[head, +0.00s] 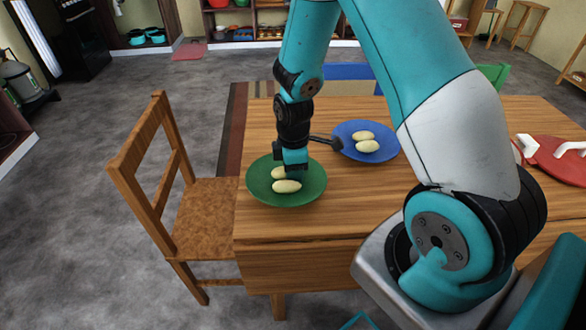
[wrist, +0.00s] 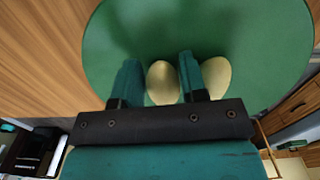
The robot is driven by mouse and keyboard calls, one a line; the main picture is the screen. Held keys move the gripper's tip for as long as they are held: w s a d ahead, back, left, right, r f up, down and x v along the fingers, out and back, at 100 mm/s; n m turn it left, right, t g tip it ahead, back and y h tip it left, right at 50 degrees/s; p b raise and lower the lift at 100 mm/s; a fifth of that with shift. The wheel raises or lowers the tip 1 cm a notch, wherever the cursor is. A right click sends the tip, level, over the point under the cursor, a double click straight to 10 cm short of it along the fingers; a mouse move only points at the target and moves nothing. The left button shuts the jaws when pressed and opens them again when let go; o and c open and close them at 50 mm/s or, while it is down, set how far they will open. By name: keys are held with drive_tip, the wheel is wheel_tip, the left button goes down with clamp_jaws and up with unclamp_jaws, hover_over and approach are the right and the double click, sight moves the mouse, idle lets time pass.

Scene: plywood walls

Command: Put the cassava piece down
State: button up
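A green plate (head: 308,196) lies near the table's left front corner and fills much of the wrist view (wrist: 262,28). Two pale yellow cassava pieces rest on it. The nearer piece (head: 287,186) and the farther piece (head: 279,172) lie side by side in the head view, the farther one partly hidden by my gripper (head: 293,172). In the wrist view my gripper (wrist: 158,75) has its fingers on either side of one cassava piece (wrist: 161,82), with thin gaps showing beside it. The other piece (wrist: 217,76) lies just outside the right finger, partly behind it.
A blue plate (head: 378,152) with two more pale pieces stands to the right behind, with a dark-handled utensil (head: 326,142) at its left edge. A red board (head: 562,160) with white items lies at far right. A wooden chair (head: 180,190) stands at the table's left.

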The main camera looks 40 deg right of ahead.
wheel_tip(320, 180, up, 12)
drive_tip(key=s+a+r+m+y, duration=0.2)
drive_tip(key=s+a+r, duration=0.5)
drive_tip(key=s+a, duration=0.2)
drive_tip(key=s+a+r+m+y, duration=0.2)
drive_tip(key=s+a+r+m, duration=0.1)
drive_tip(key=s+a+r, duration=0.4)
drive_tip(key=s+a, duration=0.2)
drive_tip(key=s, duration=0.1)
drive_tip(key=shift+a+r+p, duration=0.15)
drive_tip(key=shift+a+p, duration=0.1)
drive_tip(key=shift+p, duration=0.15)
drive_tip(key=shift+s+r, duration=0.1)
wheel_tip(320, 180, up, 5)
drive_tip(key=p, duration=0.5)
drive_tip(key=shift+c, duration=0.4)
